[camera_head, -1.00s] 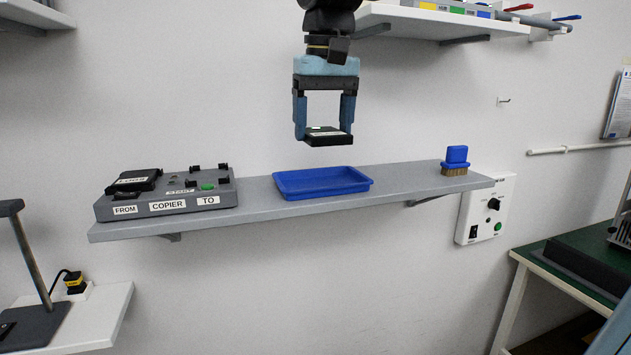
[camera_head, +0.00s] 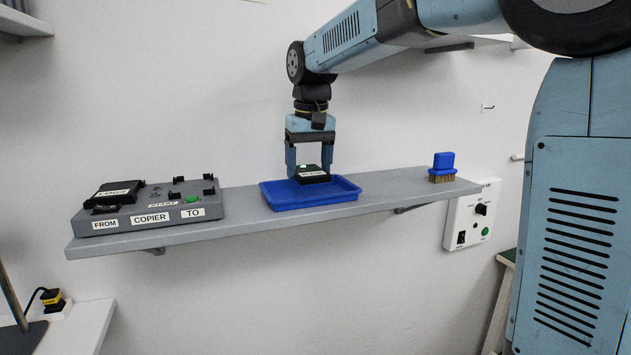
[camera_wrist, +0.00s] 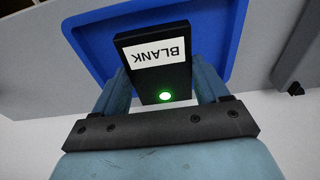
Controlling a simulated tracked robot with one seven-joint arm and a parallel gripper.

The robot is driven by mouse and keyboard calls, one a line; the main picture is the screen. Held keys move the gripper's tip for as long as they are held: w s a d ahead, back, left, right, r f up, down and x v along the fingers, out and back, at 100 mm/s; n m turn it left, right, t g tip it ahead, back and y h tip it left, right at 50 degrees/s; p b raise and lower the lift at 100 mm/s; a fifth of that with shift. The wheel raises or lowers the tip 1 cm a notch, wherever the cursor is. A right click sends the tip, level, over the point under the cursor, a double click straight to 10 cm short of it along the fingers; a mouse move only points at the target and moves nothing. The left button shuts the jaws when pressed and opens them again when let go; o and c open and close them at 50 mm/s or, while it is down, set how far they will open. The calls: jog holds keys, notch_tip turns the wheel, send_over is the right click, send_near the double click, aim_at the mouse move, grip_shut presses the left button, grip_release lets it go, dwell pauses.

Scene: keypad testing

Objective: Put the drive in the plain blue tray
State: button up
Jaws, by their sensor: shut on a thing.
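The plain blue tray (camera_head: 340,192) lies on the grey shelf in the head view, and its blue floor and rim (camera_wrist: 82,22) show in the wrist view. My gripper (camera_head: 309,170) is shut on a black drive (camera_head: 312,177), with one finger at each side of it. In the wrist view the drive (camera_wrist: 170,85) has a white BLANK label and a lit green light. The drive is over the tray, inside its outline. I cannot tell whether its underside touches the tray floor.
A grey copier (camera_head: 150,215) marked FROM and TO stands on the shelf (camera_head: 395,190) at left, holding another black drive (camera_head: 117,190) in its FROM side. A blue brush (camera_head: 443,167) stands at the shelf's right end. A white switch box (camera_head: 470,215) is on the wall.

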aim_at(309, 170)
jog(key=shift+w+f, duration=0.2)
jog(key=shift+f, duration=0.8)
jog(key=shift+w+f, duration=0.2)
jog(key=shift+f, duration=0.8)
jog(key=shift+f, duration=0.1)
jog(key=o, duration=1.1)
jog(key=r, duration=0.4)
jog(key=s+r, duration=0.1)
jog(key=r, duration=0.7)
jog(key=shift+s+d+r, duration=0.1)
jog(key=shift+s+d, duration=0.1)
